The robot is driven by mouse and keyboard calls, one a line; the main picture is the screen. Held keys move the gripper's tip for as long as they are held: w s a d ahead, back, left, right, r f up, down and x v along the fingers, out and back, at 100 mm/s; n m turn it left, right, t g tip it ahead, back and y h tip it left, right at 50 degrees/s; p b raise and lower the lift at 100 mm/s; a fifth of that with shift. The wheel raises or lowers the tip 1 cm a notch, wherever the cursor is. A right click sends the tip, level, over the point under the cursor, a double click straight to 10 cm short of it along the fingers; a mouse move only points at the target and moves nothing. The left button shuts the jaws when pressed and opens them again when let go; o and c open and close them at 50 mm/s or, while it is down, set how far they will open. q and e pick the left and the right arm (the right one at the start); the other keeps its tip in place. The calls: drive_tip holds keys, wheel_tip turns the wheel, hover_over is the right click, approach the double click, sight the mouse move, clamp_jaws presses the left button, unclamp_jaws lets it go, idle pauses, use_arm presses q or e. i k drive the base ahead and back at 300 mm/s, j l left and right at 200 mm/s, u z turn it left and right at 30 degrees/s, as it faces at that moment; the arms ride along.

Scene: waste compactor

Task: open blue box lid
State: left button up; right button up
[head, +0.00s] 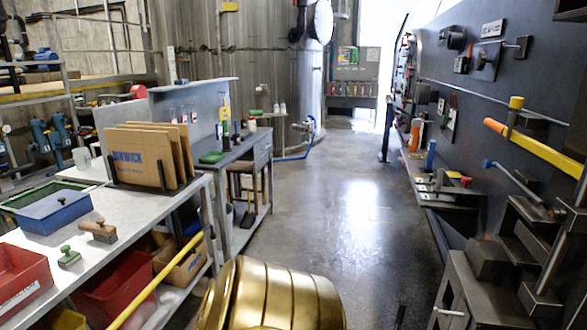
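A blue box (50,211) sits on the grey workbench (183,200) at the left. Its flat top looks closed, but a separate lid edge is hard to make out. A green-rimmed tray or frame (18,199) lies against its back side; whether it is joined to the box cannot be told. Neither of my grippers shows in the head view.
In front of the box are a green-handled stamp (68,257) and a wooden-handled brush (99,231). A red bin (22,276) stands nearer, and cardboard sheets (140,157) stand upright behind. A yellow pole (155,281) slants along the bench front. The central floor (340,200) is clear.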

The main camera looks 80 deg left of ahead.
sight(39, 210)
drive_tip(key=u, duration=4.25)
drive_tip(key=i+l, duration=0.15)
drive_tip(key=l, duration=0.15)
drive_tip(key=i+l, duration=0.15)
drive_tip(key=l, duration=0.15)
drive_tip(key=i+l, duration=0.2)
drive_tip(key=l+u, duration=0.05)
drive_tip(key=l, duration=0.05)
